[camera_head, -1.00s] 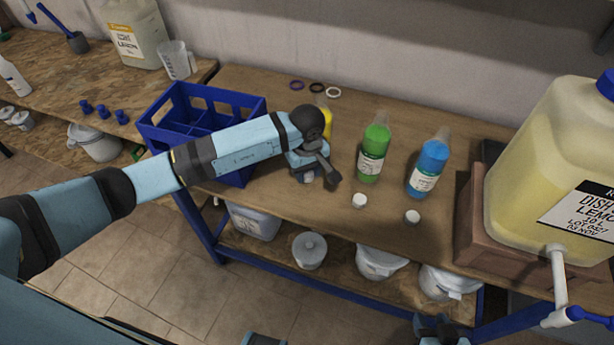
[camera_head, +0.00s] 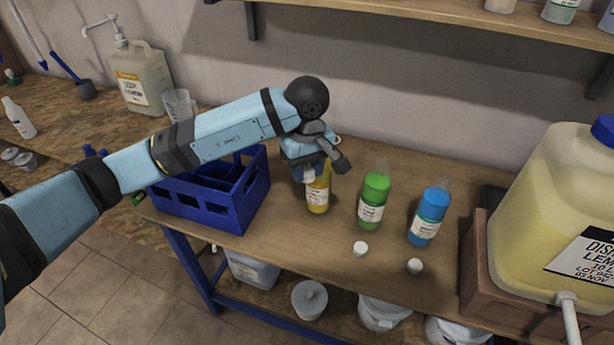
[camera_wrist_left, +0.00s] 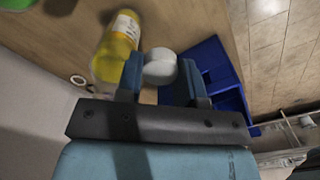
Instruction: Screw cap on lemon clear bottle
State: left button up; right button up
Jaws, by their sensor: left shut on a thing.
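The yellow bottle (camera_head: 318,197) stands upright on the bench, partly hidden behind my left gripper; it also shows in the left wrist view (camera_wrist_left: 118,45). My left gripper (camera_head: 312,172) is shut on a white cap (camera_wrist_left: 160,67), gripped between its fingertips in the left wrist view. In the head view the cap (camera_head: 308,176) is at the height of the bottle's upper part, just to its left. The bottle's neck is hidden, and I cannot tell if the cap touches it. My right gripper is out of view.
A blue divided crate (camera_head: 212,195) stands left of the bottle. A green bottle (camera_head: 373,202) and a blue bottle (camera_head: 429,217) stand to the right, with two white caps (camera_head: 360,248) (camera_head: 414,266) in front. A large yellow container (camera_head: 545,215) is at far right.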

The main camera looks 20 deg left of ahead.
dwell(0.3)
pick_arm(q)
jog(key=w+a+f+m, duration=0.1)
jog(key=a+m, duration=0.6)
jog(key=m, duration=0.1)
jog(key=shift+w+a+f+m, duration=0.15)
jog(key=shift+a+f+m, duration=0.05)
jog(key=shift+a+m, duration=0.15)
